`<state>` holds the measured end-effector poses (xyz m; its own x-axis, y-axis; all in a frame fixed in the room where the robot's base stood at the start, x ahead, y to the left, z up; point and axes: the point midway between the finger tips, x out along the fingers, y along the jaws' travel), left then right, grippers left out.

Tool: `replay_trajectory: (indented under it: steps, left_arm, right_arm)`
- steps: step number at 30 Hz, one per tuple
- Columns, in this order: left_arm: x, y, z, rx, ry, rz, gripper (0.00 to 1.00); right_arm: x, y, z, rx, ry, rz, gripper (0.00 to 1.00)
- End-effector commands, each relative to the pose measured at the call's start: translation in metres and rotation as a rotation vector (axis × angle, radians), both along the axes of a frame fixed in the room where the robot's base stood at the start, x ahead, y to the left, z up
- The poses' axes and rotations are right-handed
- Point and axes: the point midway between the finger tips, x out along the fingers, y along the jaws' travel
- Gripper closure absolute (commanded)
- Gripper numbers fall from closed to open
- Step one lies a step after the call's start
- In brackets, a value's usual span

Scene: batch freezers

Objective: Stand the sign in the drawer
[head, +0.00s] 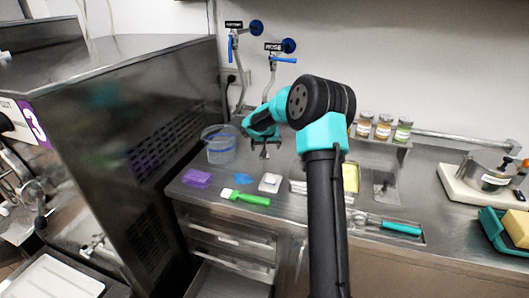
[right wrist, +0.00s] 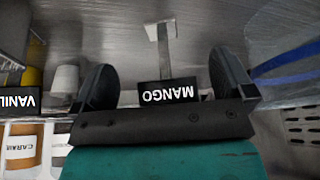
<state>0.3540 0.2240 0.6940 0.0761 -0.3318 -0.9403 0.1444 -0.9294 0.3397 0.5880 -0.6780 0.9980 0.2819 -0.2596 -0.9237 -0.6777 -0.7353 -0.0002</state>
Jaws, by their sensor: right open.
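The black sign (right wrist: 168,92) lettered MANGO shows between the fingers of my right gripper (right wrist: 163,78) in the right wrist view. A grey stem runs from the sign to a flat plate. The fingers stand apart, with visible gaps on both sides of the sign. In the head view my right gripper (head: 266,152) hangs above the counter beside the clear bucket; the sign cannot be made out there. The drawers (head: 232,240) are under the counter's left end, and a lower one (head: 215,280) looks pulled out. My left gripper is out of view.
The counter holds the bucket (head: 219,147), a purple block (head: 197,178), a green-handled brush (head: 245,197) and a white square item (head: 270,182). Several jars (head: 383,128) stand on a rear shelf. A tall steel machine (head: 140,130) borders the left. Another sign (right wrist: 17,101) shows in the right wrist view.

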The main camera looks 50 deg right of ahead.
Motion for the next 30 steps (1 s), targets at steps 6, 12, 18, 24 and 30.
replay_trajectory:
  steps: [6,12,18,24,30]
  left_arm:
    - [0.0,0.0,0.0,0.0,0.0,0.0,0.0]
    - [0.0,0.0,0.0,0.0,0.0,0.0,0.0]
    - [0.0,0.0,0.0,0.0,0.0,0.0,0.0]
    - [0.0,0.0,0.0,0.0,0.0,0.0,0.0]
    - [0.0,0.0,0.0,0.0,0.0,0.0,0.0]
  right_arm:
    - [0.002,-0.002,0.0,0.0,0.001,0.001,0.0]
    - [0.003,-0.002,0.0,0.0,0.0,0.0,0.0]
    - [0.012,-0.011,0.0,0.0,0.0,-0.001,0.0]
    - [0.028,-0.025,-0.001,-0.001,0.0,-0.001,0.0]
    - [0.039,-0.036,-0.006,0.001,0.001,0.0,0.0]
